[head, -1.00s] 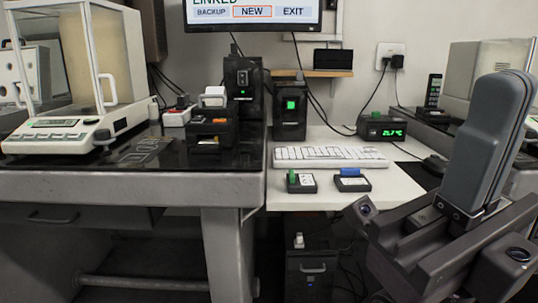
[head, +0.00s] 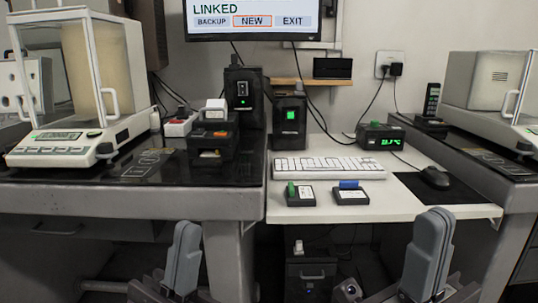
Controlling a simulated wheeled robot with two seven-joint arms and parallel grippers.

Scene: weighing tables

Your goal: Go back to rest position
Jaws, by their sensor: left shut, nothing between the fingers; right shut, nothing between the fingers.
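My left gripper (head: 181,258) is at the bottom of the head view, left of centre, below the front edge of the left weighing table (head: 120,204). Its grey fingers are together and empty. My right gripper (head: 428,256) is at the bottom right, in front of and mostly below the white desk (head: 420,212). Its fingers are also closed with nothing between them. Both grippers point upward in the picture and are clear of the table things. The lower parts of both are cut off by the frame's bottom edge.
An analytical balance (head: 60,150) stands on the left table, another (head: 490,85) at the right. On the desk are a keyboard (head: 328,168), two small boxes with a green (head: 301,200) and a blue top (head: 351,196), and a mouse (head: 435,178). A monitor (head: 250,37) hangs above.

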